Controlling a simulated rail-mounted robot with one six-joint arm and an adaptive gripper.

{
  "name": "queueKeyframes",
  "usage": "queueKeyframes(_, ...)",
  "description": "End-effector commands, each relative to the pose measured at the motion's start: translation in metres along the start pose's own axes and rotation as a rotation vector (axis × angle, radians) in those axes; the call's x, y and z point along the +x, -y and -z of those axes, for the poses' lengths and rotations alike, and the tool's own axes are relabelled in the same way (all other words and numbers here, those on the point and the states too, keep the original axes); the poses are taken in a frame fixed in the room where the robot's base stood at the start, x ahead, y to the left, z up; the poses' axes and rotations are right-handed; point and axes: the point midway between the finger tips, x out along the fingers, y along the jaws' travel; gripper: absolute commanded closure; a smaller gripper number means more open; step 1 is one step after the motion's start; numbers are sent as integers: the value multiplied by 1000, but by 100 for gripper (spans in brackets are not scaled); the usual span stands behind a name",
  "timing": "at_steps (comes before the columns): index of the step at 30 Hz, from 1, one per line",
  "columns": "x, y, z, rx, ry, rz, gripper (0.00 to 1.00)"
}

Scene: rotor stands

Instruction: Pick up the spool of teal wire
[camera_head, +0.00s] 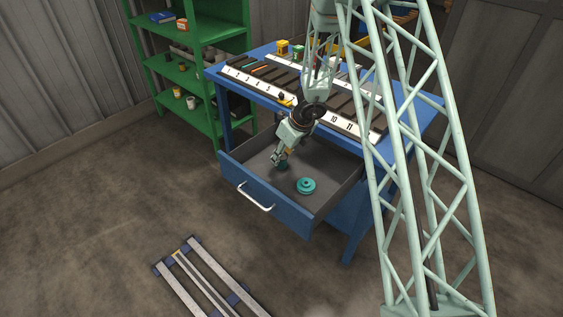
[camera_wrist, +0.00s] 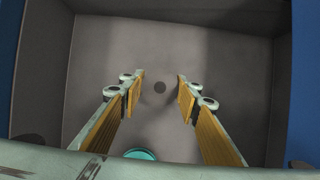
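The teal spool (camera_head: 306,186) lies flat on the floor of the open drawer, toward its right side in the head view. In the wrist view only a teal rim (camera_wrist: 140,154) shows at the bottom edge; the rest is cut off. My gripper (camera_head: 279,160) points down into the drawer, to the left of the spool and apart from it. In the wrist view my gripper (camera_wrist: 161,82) is open, with its two fingers spread and only the grey drawer floor and a small dark round spot between them.
The blue drawer front (camera_head: 250,190) with a white handle and the drawer walls surround my gripper. The blue workbench (camera_head: 425,110) above carries numbered slots (camera_head: 255,85). A green shelf (camera_head: 195,65) stands at the left. A metal frame (camera_head: 205,280) lies on the floor in front.

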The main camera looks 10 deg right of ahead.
Motion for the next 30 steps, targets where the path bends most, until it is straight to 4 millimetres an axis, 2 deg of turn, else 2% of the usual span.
queueKeyframes(3,0,0,0,0,0,0,83)
queueKeyframes(14,-2,0,-1,0,0,0,83)
queueKeyframes(30,-28,0,-12,0,0,0,83)
